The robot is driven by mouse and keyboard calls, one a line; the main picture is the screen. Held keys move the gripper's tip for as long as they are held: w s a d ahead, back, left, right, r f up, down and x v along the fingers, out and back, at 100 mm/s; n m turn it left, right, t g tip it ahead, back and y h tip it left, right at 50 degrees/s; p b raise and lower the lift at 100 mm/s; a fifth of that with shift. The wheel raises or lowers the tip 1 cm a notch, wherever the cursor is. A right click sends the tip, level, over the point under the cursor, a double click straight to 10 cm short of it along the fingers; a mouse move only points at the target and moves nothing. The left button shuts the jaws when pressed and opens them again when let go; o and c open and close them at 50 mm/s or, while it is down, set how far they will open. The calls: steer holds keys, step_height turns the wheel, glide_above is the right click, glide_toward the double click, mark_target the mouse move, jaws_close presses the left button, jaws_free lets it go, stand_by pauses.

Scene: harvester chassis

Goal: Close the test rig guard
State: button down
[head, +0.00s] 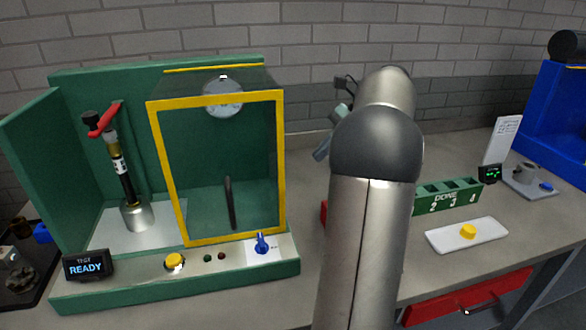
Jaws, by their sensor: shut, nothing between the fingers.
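The green test rig (60,130) stands on the bench at the left. Its guard (281,170) is a clear panel in a yellow frame, standing upright over the right part of the rig. A dark upright bar (230,203), perhaps its handle, shows low on the panel. The left part, with a metal and brass test piece (127,180) under a red lever (104,119), is uncovered. My gripper (321,151) is partly hidden behind my arm, to the right of the guard and apart from it. It looks shut and empty.
A display (88,265) reads READY; a yellow button (174,261) and blue knob (262,244) sit on the rig's front. Right of my arm are a green numbered rack (448,197), a white plate (490,232) with a yellow button, and a blue machine (550,110).

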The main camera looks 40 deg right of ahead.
steer(key=w+a+f, duration=0.3)
steer(key=a, duration=0.3)
steer(key=shift+a, duration=0.2)
